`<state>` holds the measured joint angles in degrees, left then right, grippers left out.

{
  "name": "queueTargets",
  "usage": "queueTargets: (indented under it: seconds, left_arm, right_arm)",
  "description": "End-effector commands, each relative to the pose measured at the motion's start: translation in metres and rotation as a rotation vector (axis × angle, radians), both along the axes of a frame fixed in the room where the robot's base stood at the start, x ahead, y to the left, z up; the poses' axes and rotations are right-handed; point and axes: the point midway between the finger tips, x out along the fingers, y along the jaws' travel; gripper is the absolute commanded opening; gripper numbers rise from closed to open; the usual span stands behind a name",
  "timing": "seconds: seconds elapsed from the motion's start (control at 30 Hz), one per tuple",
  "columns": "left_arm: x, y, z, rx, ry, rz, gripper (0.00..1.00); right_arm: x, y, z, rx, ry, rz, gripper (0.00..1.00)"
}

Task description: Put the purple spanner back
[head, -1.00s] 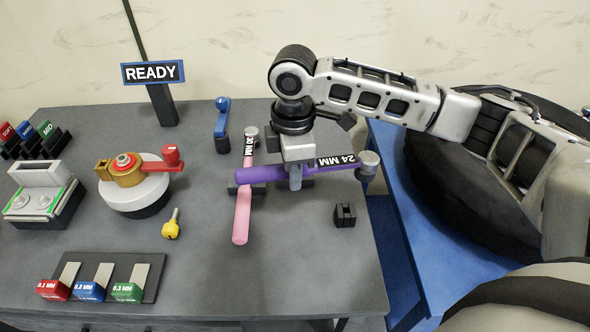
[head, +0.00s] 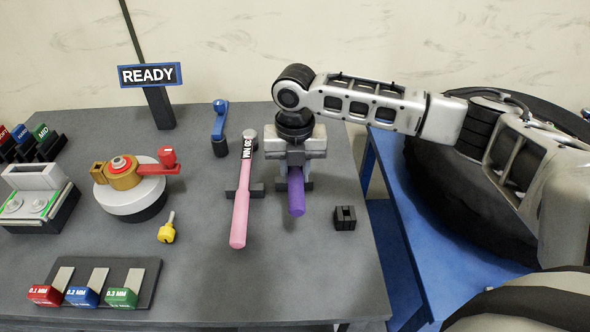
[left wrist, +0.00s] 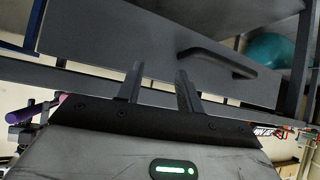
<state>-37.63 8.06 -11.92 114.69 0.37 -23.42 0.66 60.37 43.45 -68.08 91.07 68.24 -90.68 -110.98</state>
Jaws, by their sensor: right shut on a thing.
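The purple spanner (head: 297,199) points its handle toward me in the head view, roughly parallel to the pink spanner. My right gripper (head: 295,172) is shut on it from above and hides its head and label. A dark rest (head: 308,187) shows beside the gripper, under the spanner; whether the spanner touches it I cannot tell. The purple handle also shows at the left of the left wrist view (left wrist: 32,112). My left gripper (left wrist: 159,72) has its fingers apart and empty, facing a dark drawer front with a handle.
The pink 30 MM spanner (head: 241,205) lies on its own rest just left. A small black block (head: 344,217) stands to the right, a yellow key (head: 167,229) and a dial with a red lever (head: 131,189) to the left. The bench (head: 300,270) is clear in front.

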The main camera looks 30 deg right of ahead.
Motion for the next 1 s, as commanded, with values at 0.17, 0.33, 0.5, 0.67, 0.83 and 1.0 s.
queueTargets:
  seconds: [0.17,0.33,0.5,0.67,0.83,1.0]
  left_arm:
    - [0.000,0.000,0.007,0.001,0.000,0.000,0.36]
    - [-0.003,0.002,0.000,0.007,0.007,0.001,0.36]
    - [-0.003,0.002,-0.006,0.007,0.012,0.002,0.36]
    - [-0.002,0.002,-0.006,0.005,0.009,0.001,0.36]
    - [-0.001,0.001,-0.006,0.003,0.007,0.001,0.36]
    - [0.001,0.000,-0.003,-0.001,-0.004,0.000,0.36]
  right_arm:
    - [0.000,0.001,0.004,0.001,-0.004,-0.001,0.00]
    - [0.000,0.001,-0.007,0.000,-0.005,-0.001,0.00]
    - [-0.001,0.001,-0.024,0.001,-0.005,0.000,0.00]
    - [0.000,0.001,-0.038,0.000,-0.005,-0.001,0.00]
    - [0.000,0.001,-0.052,0.001,-0.006,-0.001,0.00]
    - [0.000,0.001,-0.061,-0.001,-0.006,-0.002,0.00]
